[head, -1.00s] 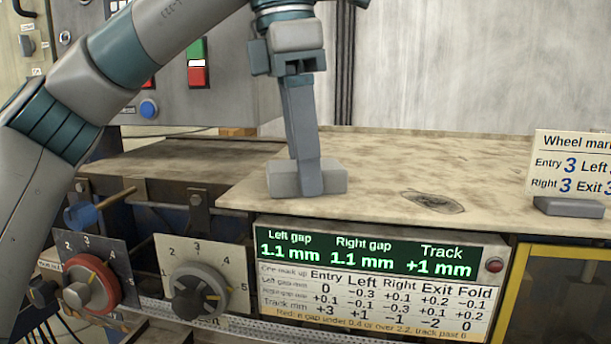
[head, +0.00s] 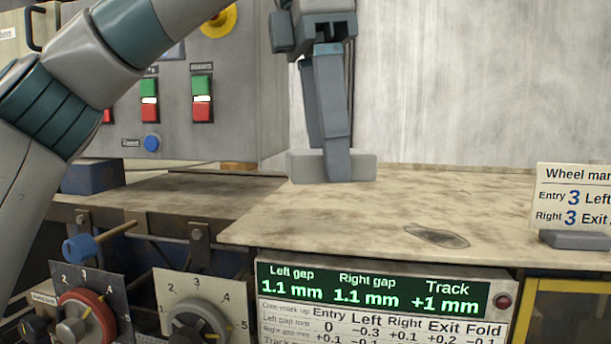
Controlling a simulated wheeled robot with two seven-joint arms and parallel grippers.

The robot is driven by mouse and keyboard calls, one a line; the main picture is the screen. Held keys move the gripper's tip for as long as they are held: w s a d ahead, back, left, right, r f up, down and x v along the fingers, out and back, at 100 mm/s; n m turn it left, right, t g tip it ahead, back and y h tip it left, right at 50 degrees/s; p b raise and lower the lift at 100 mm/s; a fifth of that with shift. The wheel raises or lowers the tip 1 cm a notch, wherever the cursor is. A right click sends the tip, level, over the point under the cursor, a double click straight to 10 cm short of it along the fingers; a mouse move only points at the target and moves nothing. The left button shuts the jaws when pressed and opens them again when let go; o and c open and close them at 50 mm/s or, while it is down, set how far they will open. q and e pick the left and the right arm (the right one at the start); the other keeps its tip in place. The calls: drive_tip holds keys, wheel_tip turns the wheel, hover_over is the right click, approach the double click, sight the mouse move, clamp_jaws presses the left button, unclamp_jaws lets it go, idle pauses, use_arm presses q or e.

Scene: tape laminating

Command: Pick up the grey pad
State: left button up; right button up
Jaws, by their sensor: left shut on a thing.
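The grey pad (head: 304,167) is a light grey block with rounded edges in the upper middle of the head view. My left gripper (head: 336,168) points down and is shut on the pad, with a finger covering its middle. The pad appears to be held above the worn tabletop (head: 330,222); the exact height is hard to judge. My right gripper does not show.
A sign card (head: 580,200) stands on a grey base at the right of the tabletop. A dark oval mark (head: 437,236) lies on the bare top. Below are a green gap display (head: 372,288) and dials, including a red one (head: 86,315). A button panel (head: 175,110) stands behind left.

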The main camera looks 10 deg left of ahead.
use_arm(q)
drive_tip(key=s+d+r, duration=0.4)
drive_tip(key=d+r, duration=0.1)
drive_tip(key=d, duration=0.2)
drive_tip(key=shift+d, duration=0.3)
drive_tip(key=shift+s+a, duration=0.1)
drive_tip(key=shift+s, duration=0.05)
idle(0.3)
